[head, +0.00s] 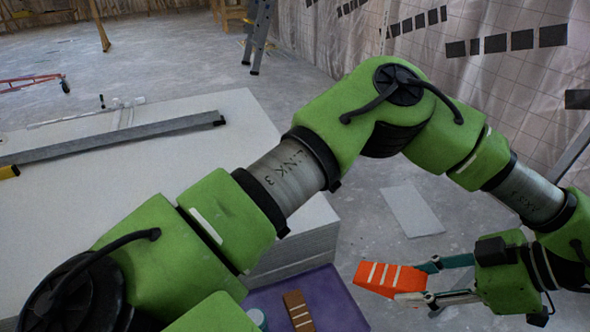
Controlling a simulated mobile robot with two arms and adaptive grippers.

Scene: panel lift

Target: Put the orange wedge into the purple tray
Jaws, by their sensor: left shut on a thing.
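The orange wedge (383,278) has pale stripes and is held in my left gripper (420,282), whose arm arches across the view from the lower left to the right. The two fingers are shut on its right end, and the wedge points left. The purple tray (336,300) lies at the bottom of the view, left of and below the wedge. The wedge is near the tray's right edge in the picture; its height above it is hard to tell. Part of the tray is hidden by my arm and the frame edge. My right gripper is not in view.
A brown striped block (298,311) and a pale blue round thing (257,318) are in the tray. A stack of white panels (190,165) with a metal bar (110,138) on it stands behind. A flat grey sheet (411,211) lies on the floor. A ladder (259,30) stands farther back.

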